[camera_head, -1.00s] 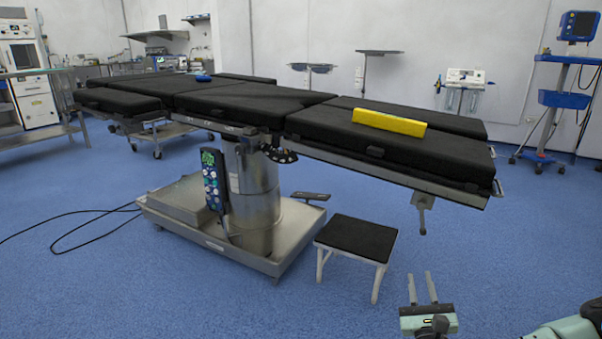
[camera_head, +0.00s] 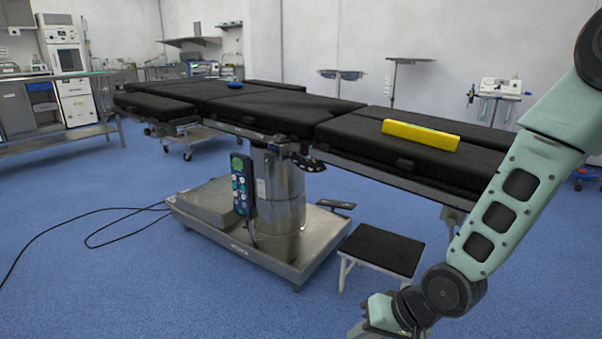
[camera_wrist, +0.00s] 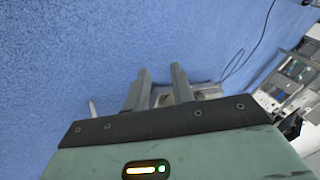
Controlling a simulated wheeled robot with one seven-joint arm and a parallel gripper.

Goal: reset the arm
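My arm (camera_head: 505,210) rises along the right side of the head view, bent at the elbow, with its wrist low near the bottom edge. My gripper's fingers are out of the head view, below its edge. In the wrist view my gripper (camera_wrist: 160,70) shows two parallel fingers apart, with nothing held between them. The blue floor (camera_wrist: 60,60) lies beyond the fingers. A greyish object (camera_wrist: 208,92) shows just past the right finger; I cannot tell what it is.
The black operating table (camera_head: 260,108) stands ahead, with a yellow block (camera_head: 420,135) and a small blue item (camera_head: 236,86) on it. A black-topped stool (camera_head: 382,250) stands near my wrist. Cables (camera_head: 85,225) lie on the floor at left.

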